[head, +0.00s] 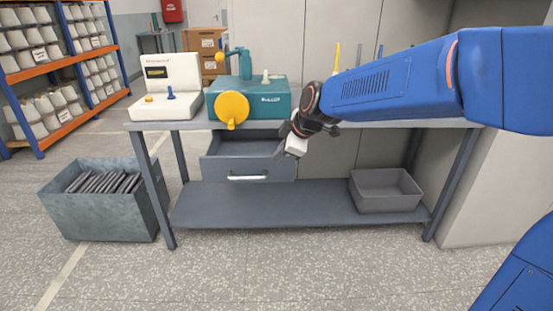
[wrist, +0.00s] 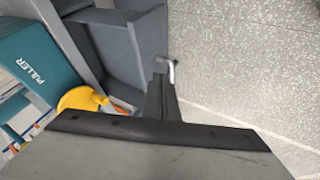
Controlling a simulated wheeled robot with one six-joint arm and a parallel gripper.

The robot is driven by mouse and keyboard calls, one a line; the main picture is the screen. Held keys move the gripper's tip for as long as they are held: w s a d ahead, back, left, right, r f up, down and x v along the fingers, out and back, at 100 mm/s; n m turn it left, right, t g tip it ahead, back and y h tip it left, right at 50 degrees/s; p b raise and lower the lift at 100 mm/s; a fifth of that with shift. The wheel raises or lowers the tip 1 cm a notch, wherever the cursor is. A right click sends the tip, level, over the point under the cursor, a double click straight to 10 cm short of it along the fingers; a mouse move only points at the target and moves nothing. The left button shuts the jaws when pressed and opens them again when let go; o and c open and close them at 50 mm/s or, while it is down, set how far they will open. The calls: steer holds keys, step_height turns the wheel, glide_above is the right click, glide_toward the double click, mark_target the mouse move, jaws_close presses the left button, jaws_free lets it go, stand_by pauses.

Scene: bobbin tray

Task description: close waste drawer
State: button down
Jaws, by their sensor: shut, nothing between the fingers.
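The waste drawer (head: 247,168) hangs under the workbench top, pulled open, with its hollow inside showing. Its pale bar handle (head: 247,178) is on the front face. In the wrist view the open drawer (wrist: 140,52) is at upper middle, with part of the handle (wrist: 172,70) beside my fingertips. My gripper (head: 283,154) is shut and empty, near the right end of the drawer front. It shows in the wrist view (wrist: 160,68) with its tips overlapping the drawer's edge. I cannot tell whether they touch it.
A teal puller machine (head: 262,100) with a yellow wheel and a white device (head: 178,85) stand on the bench. A grey bin (head: 386,190) sits on the lower shelf. A crate (head: 100,208) stands on the floor at left. The floor in front is clear.

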mark_target(267, 168)
steer(key=x, duration=1)
steer(key=w, duration=1.4)
steer(key=w+d, duration=0.1)
steer(key=w, duration=0.6)
steer(key=shift+w+r, duration=0.15)
steer(key=shift+w, duration=0.35)
steer(key=shift+r, duration=0.1)
steer(key=shift+r, duration=0.1)
